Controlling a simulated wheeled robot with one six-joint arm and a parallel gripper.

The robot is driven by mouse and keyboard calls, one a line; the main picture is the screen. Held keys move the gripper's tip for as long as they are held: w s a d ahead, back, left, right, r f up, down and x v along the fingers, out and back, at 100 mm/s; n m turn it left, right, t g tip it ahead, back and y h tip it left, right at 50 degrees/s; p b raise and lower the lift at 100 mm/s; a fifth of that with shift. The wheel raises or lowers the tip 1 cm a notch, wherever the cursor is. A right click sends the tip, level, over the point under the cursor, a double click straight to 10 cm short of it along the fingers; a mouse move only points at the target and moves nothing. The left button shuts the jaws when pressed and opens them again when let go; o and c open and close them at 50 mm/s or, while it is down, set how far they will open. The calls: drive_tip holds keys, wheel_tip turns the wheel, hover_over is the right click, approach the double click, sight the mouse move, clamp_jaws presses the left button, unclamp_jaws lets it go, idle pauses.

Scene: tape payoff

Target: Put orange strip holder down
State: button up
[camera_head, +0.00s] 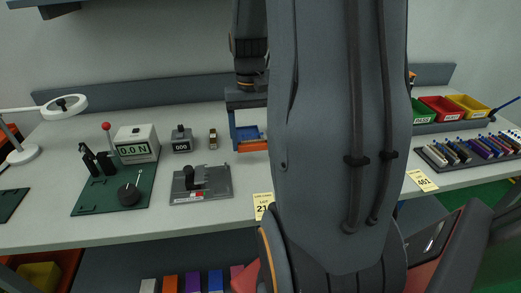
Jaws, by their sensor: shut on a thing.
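My gripper (246,122) hangs over the back middle of the bench, partly hidden behind my large arm link. Its dark crossbar and left finger show; the right side is covered. A blue piece shows between the fingers, with a small orange part (252,146) low down by the bench top. This orange part seems to be the orange strip holder, held in my shut gripper, but most of it is hidden. I cannot tell whether it touches the bench (75,221).
A rack of coloured strips (435,157) and green, red and yellow bins (443,112) are at the right.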

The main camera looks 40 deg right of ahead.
sight(253, 150)
drive_tip(key=shift+f+p, duration=0.35)
drive_tip(key=shift+f, duration=2.4)
drive_tip(key=o, duration=1.1)
drive_tip(key=shift+f, duration=0.1)
